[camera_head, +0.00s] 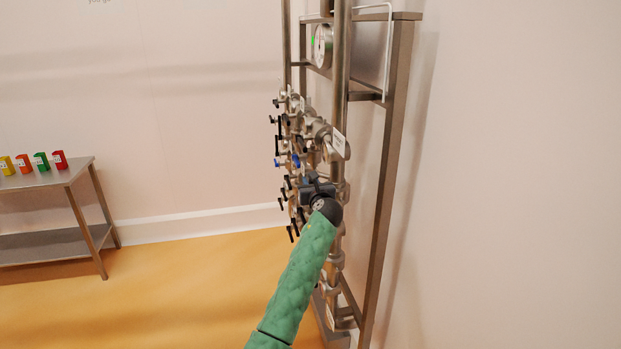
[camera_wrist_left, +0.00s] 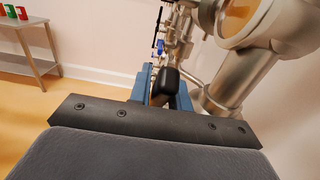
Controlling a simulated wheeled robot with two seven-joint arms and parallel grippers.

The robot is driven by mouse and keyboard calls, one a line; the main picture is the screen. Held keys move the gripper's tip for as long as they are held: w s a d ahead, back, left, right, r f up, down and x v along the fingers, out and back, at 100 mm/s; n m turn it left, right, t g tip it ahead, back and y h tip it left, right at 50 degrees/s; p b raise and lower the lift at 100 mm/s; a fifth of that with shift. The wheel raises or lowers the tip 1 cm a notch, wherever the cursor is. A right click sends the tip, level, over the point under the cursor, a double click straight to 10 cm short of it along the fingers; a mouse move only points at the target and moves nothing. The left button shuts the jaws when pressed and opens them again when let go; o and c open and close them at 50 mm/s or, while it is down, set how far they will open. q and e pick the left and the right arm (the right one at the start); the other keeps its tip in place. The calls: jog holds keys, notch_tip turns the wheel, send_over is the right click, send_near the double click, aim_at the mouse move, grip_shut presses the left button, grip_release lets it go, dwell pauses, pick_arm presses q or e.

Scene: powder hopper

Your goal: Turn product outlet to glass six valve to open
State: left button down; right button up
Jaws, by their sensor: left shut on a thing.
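The steel valve rack (camera_head: 343,120) stands against the wall, with several valves and small black handles (camera_head: 291,230) along its left side. One handle is blue (camera_head: 295,160) in the head view and also shows in the wrist view (camera_wrist_left: 160,46). My left gripper (camera_head: 312,180), on the green-sleeved arm, is at the middle of this valve group and covers part of it. In the left wrist view its two blue fingers are closed around a black valve handle (camera_wrist_left: 165,86). I cannot read which outlet this valve belongs to. My right gripper is not in view.
Thick steel pipes (camera_wrist_left: 234,80) stand close to the right of my left gripper. A round gauge (camera_head: 322,46) is higher on the rack. A steel table (camera_head: 50,180) with several coloured blocks stands at the left. The floor between is clear.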

pick_arm(q)
jog(key=shift+w+r+p, duration=0.1)
jog(key=shift+r+p, duration=0.1)
jog(key=shift+p, duration=0.1)
jog(key=shift+w+a+r+g+p, duration=0.15)
jog(key=shift+w+g+p, duration=0.15)
jog(key=shift+g+p, duration=0.5)
jog(key=shift+w+h+p, duration=0.25)
jog(key=shift+h+p, duration=0.05)
jog(key=shift+p, duration=0.2)
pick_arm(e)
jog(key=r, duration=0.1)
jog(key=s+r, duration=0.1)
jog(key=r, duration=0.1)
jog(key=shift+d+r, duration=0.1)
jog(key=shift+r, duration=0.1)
pick_arm(q)
jog(key=shift+w+a+g, duration=0.1)
jog(key=shift+w+g, duration=0.1)
jog(key=shift+g, duration=0.3)
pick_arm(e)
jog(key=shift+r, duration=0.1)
pick_arm(q)
jog(key=c, duration=1.3)
grip_release()
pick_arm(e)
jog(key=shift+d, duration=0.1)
